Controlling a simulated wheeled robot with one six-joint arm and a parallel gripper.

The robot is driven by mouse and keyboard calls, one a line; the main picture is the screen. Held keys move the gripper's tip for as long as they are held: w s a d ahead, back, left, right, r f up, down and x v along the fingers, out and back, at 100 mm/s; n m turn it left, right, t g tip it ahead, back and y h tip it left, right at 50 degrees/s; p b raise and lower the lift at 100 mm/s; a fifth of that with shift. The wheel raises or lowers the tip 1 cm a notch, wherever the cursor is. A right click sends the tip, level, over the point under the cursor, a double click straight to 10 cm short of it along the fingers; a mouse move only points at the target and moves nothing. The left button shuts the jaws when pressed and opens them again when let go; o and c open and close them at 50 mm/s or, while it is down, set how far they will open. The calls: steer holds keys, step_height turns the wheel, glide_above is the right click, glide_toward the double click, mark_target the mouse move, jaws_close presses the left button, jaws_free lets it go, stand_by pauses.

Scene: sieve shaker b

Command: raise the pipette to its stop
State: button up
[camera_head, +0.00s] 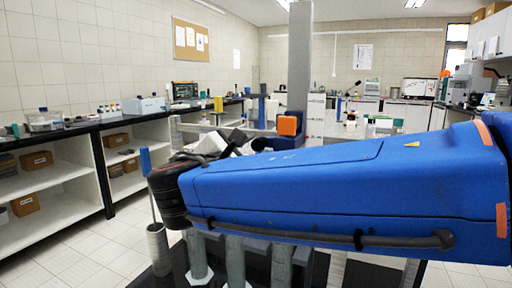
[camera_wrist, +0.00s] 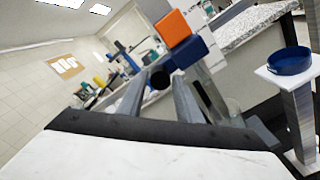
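My gripper (camera_wrist: 160,82) shows in the wrist view as two grey fingers above a black palm. The fingers stand apart, and I see nothing clearly held between them. Just beyond the tips is a blue block (camera_wrist: 184,53) with an orange block (camera_wrist: 173,28) on it and a black round end at its left. The same orange block (camera_head: 288,125) shows in the head view beyond my blue arm, close to the gripper end. I cannot make out the pipette for certain. A clear, glass-like shape (camera_wrist: 214,88) lies right of the fingers, partly hidden.
A blue round dish (camera_wrist: 289,62) sits on a white stand at the right of the wrist view. A speckled grey worktop (camera_wrist: 245,24) is behind it. In the head view, a black-topped bench (camera_head: 85,122) with shelves runs along the left, with open floor before it.

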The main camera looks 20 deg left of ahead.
steer(key=shift+w+d, duration=0.1)
steer(key=shift+w, duration=0.6)
steer(key=shift+c, duration=0.6)
jaws_close()
step_height(320, 180, up, 24)
steer(key=shift+r, duration=0.35)
steer(key=shift+o, duration=0.6)
jaws_free()
steer(key=shift+s+d, duration=0.1)
steer(key=s+a, duration=0.1)
steer(key=s, duration=1.6)
steer(key=shift+a, duration=0.3)
